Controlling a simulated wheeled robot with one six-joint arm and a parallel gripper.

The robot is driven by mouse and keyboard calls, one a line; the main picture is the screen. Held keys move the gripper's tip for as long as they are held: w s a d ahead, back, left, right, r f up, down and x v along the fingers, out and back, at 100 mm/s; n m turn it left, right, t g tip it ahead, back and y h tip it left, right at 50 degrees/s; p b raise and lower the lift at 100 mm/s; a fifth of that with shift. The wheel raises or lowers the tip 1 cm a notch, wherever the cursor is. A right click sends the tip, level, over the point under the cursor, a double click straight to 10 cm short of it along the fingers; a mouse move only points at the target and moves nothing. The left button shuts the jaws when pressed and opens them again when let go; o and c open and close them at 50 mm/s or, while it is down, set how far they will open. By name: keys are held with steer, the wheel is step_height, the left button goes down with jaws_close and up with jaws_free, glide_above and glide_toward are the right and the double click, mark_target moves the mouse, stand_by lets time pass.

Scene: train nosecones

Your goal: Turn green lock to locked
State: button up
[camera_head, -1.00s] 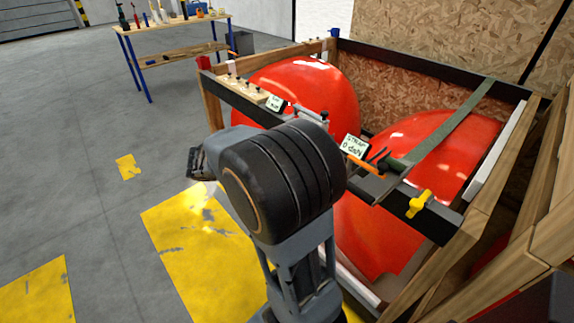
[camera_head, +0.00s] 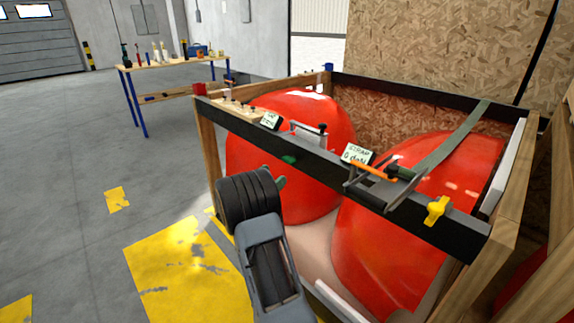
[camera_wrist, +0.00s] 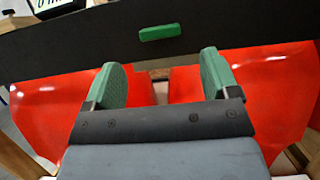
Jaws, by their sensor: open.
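The green lock (camera_wrist: 160,32) is a small green bar on the front face of the dark crate beam (camera_wrist: 60,45). In the wrist view it lies nearly level, tilted slightly up to the right. It also shows in the head view as a small green piece (camera_head: 289,159). My gripper (camera_wrist: 160,70) is open and empty, with a green-padded finger on each side. The lock sits beyond the fingertips, between their lines and apart from both. In the head view my gripper (camera_head: 281,182) is partly hidden behind my wrist.
Two red nosecones (camera_head: 290,120) stand in the wooden crate behind the beam. A yellow knob (camera_head: 437,210) sits on the beam's right. A strap tensioner with an orange handle (camera_head: 370,171) and a label (camera_head: 357,153) sit above the beam. Open floor lies left; a workbench (camera_head: 175,65) stands behind.

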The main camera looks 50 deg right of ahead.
mark_target(287, 162)
steer(key=x, duration=0.7)
steer(key=shift+d, duration=0.2)
steer(key=shift+b, duration=0.35)
steer(key=c, duration=0.9)
